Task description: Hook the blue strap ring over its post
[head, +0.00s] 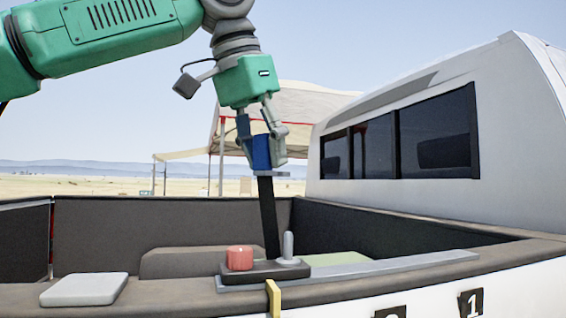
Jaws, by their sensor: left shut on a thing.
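My left gripper (262,150) is high over the truck bed's near side, shut on the blue strap ring's blue part (261,152). A flat grey piece (284,173) sits just under the fingers; I cannot tell whether it is the ring seen edge-on. A black strap (267,215) hangs from there, slightly slanted, down to the bed rail. A short grey upright post (288,246) stands on the rail, just right of the strap's lower end and well below the gripper. My right gripper is not in view.
A red knob (239,258) on a dark base (262,271) is left of the post. A yellow clip (273,298) hangs over the rail's front. A grey pad (84,289) lies at left. The white cab (430,100) rises at right. The air around the gripper is clear.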

